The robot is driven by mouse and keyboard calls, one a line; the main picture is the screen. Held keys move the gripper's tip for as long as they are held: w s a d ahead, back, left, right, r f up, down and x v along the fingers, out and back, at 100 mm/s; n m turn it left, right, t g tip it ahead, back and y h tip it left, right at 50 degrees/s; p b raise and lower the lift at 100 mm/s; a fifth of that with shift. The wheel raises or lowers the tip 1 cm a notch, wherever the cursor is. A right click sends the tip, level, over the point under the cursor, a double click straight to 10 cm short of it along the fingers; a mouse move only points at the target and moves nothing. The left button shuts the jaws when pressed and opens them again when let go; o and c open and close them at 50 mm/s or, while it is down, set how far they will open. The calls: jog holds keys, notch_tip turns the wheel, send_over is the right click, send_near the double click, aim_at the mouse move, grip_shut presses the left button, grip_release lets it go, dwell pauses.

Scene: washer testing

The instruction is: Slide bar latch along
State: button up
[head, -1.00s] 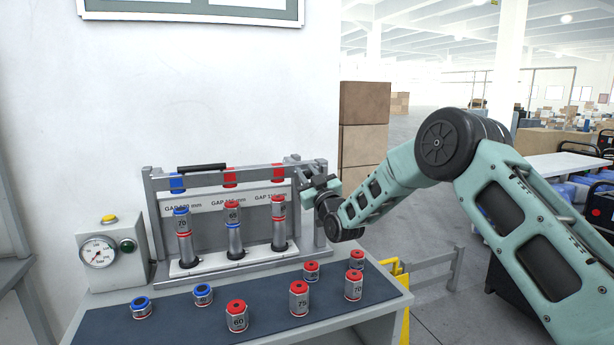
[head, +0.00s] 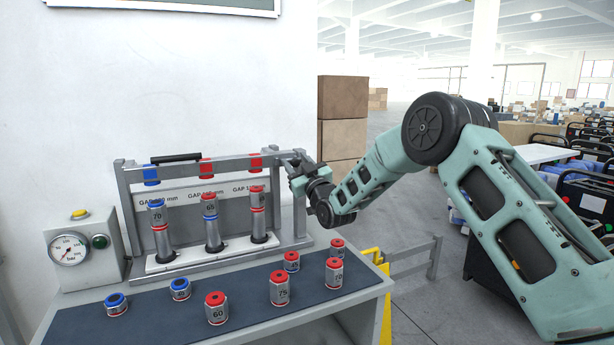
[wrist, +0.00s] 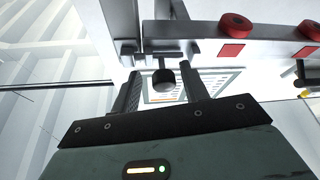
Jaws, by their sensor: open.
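The grey crossbar (head: 228,164) runs along the top of the test rack, with a black handle (head: 176,158) at its left part. The latch (head: 292,154) is at the bar's right end by the right post. In the wrist view a dark round knob (wrist: 163,80), apparently the latch's, shows between my fingers. My gripper (head: 298,172) is at the right end of the rack, its jaws open. In the wrist view its two dark fingers (wrist: 161,88) stand on either side of the knob; I cannot tell whether either touches it.
Three numbered cylinder stacks (head: 211,225) stand on the rack's white base under the bar. A pressure gauge box (head: 84,248) stands at left. Boxes (head: 342,115) stand behind.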

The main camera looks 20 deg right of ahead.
jog(key=b+v, duration=0.3)
jog(key=v, duration=1.4)
jog(key=shift+b, duration=0.4)
jog(key=s+a+g+p, duration=0.1)
jog(key=s+a+g, duration=0.15)
jog(key=a, duration=0.35)
jog(key=s+a+g+p, duration=0.1)
jog(key=s+a+g, duration=0.1)
jog(key=a+g, duration=0.25)
jog(key=s+a+f+n+g+p, duration=0.1)
jog(key=s+a+f+g, duration=0.15)
jog(key=s, duration=0.35)
jog(key=s+a+f+g+p, duration=0.1)
jog(key=s+a+g, duration=0.2)
jog(key=s+a, duration=0.15)
jog(key=s+d+g+h+p, duration=0.1)
jog(key=s+g, duration=0.3)
jog(key=s, duration=1)
jog(key=s+d+g+h+p, duration=0.1)
jog(key=s+d+g+h, duration=0.2)
jog(key=s, duration=1.1)
jog(key=shift+s+d+n+g+p, duration=0.2)
jog(key=shift+n+g+p, duration=0.15)
jog(key=shift+g, duration=0.8)
